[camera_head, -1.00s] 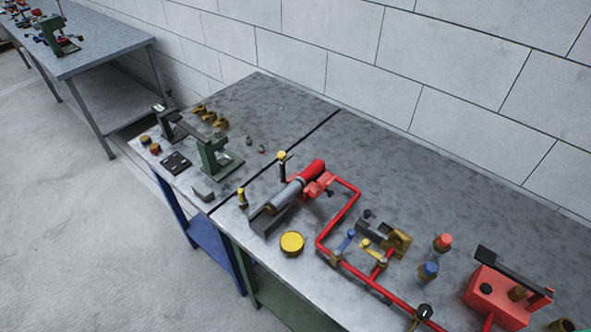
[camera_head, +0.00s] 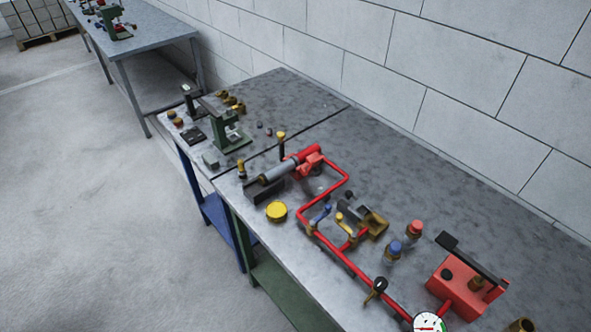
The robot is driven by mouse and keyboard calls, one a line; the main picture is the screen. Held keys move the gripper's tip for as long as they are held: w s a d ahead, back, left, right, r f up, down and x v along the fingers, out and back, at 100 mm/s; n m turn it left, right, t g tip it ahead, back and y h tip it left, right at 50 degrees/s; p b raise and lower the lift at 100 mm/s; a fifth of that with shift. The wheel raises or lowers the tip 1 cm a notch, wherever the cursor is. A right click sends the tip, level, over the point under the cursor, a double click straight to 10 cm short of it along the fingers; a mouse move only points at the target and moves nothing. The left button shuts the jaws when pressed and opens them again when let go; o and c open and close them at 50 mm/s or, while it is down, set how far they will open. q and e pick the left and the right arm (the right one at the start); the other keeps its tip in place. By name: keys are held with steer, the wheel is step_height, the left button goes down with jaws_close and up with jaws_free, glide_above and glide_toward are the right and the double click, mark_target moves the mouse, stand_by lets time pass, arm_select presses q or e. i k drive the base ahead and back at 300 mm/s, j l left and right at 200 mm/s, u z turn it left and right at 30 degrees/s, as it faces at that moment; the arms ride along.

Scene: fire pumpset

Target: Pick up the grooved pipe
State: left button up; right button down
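A grey cylinder (camera_head: 279,172), which looks like the grooved pipe, lies on a dark angled rest (camera_head: 262,189) on the metal bench (camera_head: 375,165). Its far end meets a red fitting (camera_head: 307,161) on the red piping (camera_head: 323,226). Grooves are too small to make out. Neither of my grippers is in view.
A green stand (camera_head: 228,138) is at the bench's left part. A yellow disc (camera_head: 277,211) is near the front edge. A red box (camera_head: 462,285) and a gauge (camera_head: 428,322) are at the right. Another bench (camera_head: 150,45) stands at the far left. The bench's back strip is clear.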

mark_target(271, 175)
steer(key=z, duration=0.2)
steer(key=j+z, duration=0.4)
steer(key=i+j+z, duration=0.1)
steer(key=j+z, duration=0.7)
steer(key=k+j+z, duration=0.15)
steer(key=z, duration=0.3)
steer(key=j, duration=0.1)
